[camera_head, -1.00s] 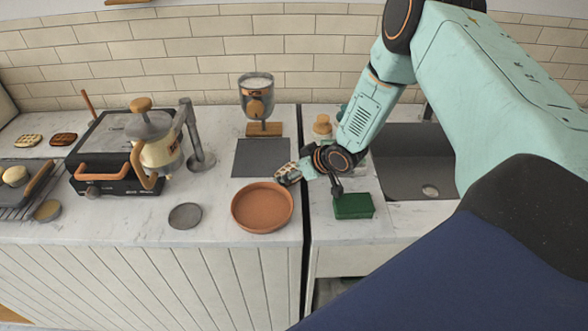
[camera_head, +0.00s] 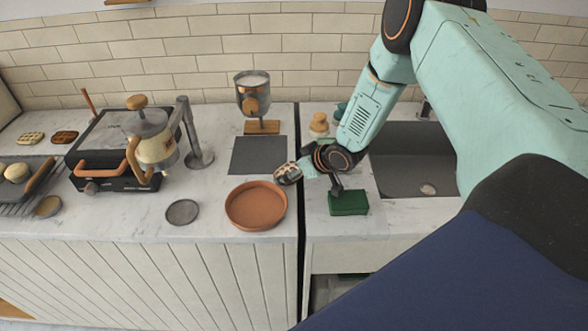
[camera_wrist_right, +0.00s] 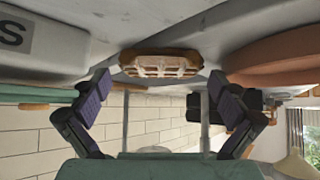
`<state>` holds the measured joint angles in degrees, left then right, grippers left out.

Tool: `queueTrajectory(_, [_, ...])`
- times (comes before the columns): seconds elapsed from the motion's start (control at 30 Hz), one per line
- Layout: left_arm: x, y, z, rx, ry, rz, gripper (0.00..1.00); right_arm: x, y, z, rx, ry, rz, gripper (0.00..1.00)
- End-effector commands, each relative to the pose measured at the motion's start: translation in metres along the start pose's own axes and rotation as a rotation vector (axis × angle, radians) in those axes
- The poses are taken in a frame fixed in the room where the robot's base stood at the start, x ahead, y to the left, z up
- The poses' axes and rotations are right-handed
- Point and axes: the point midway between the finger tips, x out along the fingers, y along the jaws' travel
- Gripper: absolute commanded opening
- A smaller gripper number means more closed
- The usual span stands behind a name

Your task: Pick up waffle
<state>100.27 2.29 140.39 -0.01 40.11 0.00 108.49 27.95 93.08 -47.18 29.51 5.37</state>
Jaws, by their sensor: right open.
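A waffle with a pale grid and brown rim (camera_head: 288,173) shows at the tip of my right gripper (camera_head: 309,169) in the head view, just behind and right of the terracotta dish. In the right wrist view the waffle (camera_wrist_right: 160,64) is seen ahead, centred between the spread fingers of my right gripper (camera_wrist_right: 160,84), with gaps on both sides. The right gripper is open and I see no contact with the waffle. I cannot tell whether the waffle rests on the counter. My left gripper is not in view.
A grey mat (camera_head: 259,155), dispenser (camera_head: 253,97), kettle (camera_head: 153,140) and sink (camera_head: 412,165) are around. Two other waffles (camera_head: 30,138) (camera_head: 65,137) lie far left.

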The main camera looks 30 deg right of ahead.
Motion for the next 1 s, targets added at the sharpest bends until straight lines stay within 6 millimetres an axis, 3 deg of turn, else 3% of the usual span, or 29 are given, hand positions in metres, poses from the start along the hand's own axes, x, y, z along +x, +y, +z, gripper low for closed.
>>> queueTrajectory(0.43, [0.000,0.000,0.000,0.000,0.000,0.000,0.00,-0.007,0.002,0.002,0.005,-0.001,0.002,1.00])
queueTrajectory(0.8, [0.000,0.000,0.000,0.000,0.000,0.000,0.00,-0.058,0.001,0.000,0.009,-0.001,0.003,1.00])
queueTrajectory(1.0, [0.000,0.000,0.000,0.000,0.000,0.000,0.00,-0.071,0.000,0.001,0.005,-0.004,0.001,1.00])
